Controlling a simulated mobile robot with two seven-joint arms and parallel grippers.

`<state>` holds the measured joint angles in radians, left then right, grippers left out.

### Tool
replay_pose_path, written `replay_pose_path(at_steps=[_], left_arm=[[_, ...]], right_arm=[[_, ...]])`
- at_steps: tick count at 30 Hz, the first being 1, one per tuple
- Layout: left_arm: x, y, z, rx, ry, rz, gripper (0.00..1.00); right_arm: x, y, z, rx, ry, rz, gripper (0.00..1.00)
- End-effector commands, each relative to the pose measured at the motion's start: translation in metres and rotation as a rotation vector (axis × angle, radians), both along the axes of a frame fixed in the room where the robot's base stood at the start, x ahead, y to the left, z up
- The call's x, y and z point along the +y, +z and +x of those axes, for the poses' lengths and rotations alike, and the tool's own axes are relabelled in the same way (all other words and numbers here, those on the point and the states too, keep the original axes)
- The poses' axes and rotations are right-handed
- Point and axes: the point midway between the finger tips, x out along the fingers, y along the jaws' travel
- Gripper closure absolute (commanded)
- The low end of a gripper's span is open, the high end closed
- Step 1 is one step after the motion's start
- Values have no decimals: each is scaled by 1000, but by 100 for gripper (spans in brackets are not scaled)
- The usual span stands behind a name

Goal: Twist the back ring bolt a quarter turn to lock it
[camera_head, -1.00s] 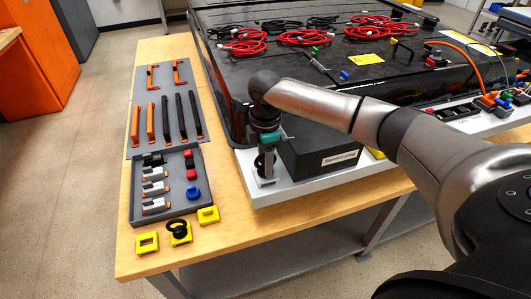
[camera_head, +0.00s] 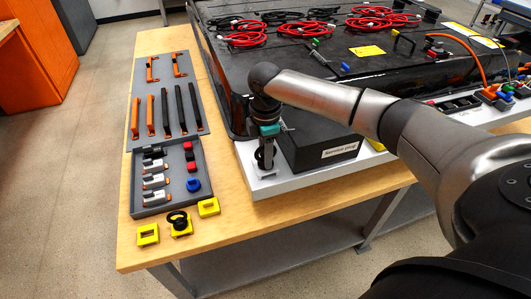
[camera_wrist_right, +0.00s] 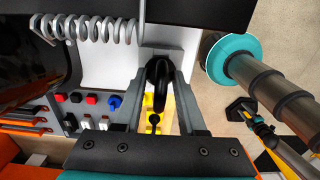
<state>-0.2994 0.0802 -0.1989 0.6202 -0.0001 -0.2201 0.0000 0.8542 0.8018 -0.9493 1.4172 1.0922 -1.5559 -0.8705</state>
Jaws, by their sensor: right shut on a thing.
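The back ring bolt is a black ring that stands up between my right gripper's fingers in the right wrist view (camera_wrist_right: 158,84). My right gripper (camera_wrist_right: 160,100) is shut on it, one finger on each side. In the head view the right gripper (camera_head: 264,158) points down at the white ledge, left of the black box labelled service plug (camera_head: 318,145). There the fingers and wrist hide most of the bolt. The bolt's lower end and seat are hidden in both views. My left gripper does not show.
The large black battery pack (camera_head: 340,65) lies behind, with red and black cables on top. A grey parts tray (camera_head: 176,208) and yellow blocks (camera_head: 148,234) sit on the wooden bench (camera_head: 240,222) at left. One yellow block holds another black ring (camera_head: 177,218).

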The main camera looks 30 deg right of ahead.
Motion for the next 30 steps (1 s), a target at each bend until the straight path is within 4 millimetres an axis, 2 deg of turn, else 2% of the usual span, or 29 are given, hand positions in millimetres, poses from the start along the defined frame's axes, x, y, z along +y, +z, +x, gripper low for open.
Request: replay_pose_path(at_steps=[8, 22, 30], left_arm=[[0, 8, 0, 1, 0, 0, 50], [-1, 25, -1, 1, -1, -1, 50], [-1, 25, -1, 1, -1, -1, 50]], right_arm=[[0, 2, 0, 1, 104, 0, 100], [0, 1, 0, -1, 514, 0, 100], [0, 0, 0, -1, 562, 0, 100]])
